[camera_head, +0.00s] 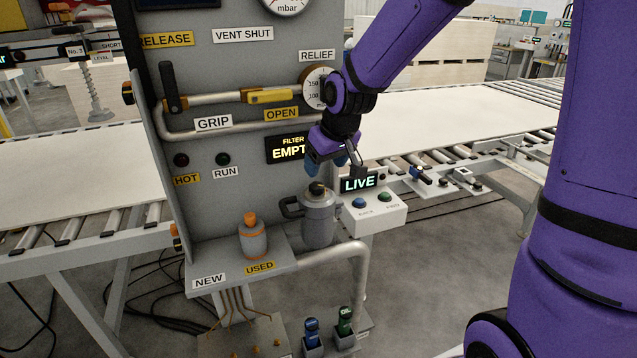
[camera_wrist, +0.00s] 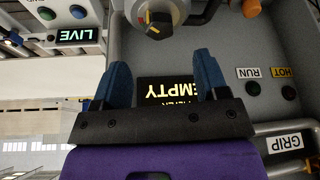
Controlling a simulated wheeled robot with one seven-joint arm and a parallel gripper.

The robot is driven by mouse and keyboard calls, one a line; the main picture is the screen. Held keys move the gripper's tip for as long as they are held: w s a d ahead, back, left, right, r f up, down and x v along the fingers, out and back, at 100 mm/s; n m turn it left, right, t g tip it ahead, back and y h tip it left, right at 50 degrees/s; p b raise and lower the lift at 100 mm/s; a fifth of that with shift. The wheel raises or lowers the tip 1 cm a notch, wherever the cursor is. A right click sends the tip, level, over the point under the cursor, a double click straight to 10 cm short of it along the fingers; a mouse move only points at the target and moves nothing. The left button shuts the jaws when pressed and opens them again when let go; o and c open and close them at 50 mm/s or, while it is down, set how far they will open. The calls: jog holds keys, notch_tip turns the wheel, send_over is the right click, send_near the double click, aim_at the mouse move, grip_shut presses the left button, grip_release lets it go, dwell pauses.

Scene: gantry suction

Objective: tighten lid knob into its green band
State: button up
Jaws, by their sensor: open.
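The grey canister (camera_head: 318,225) stands on the panel's shelf with a side handle at its left. Its dark lid knob (camera_head: 317,188) is on top; in the wrist view the lid knob (camera_wrist: 158,20) shows at the top edge with a yellow mark. I cannot make out a green band clearly. My gripper (camera_head: 326,164) hangs just above the knob, apart from it. In the wrist view its two blue fingers (camera_wrist: 161,65) are spread with nothing between them. The filter display (camera_head: 290,149) behind reads EMPT, partly covered by my gripper; the wrist view shows EMPTY.
An orange-capped bottle (camera_head: 253,240) stands left of the canister by the USED label. A control box (camera_head: 375,212) with a LIVE display is close at the right. The grip handle pipe (camera_head: 235,130) and relief gauge (camera_head: 318,87) stick out from the panel near my wrist.

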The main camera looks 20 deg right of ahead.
aim_at(318, 185)
jog(key=x, duration=0.7)
jog(key=shift+w+f, duration=0.1)
jog(key=c, duration=0.9)
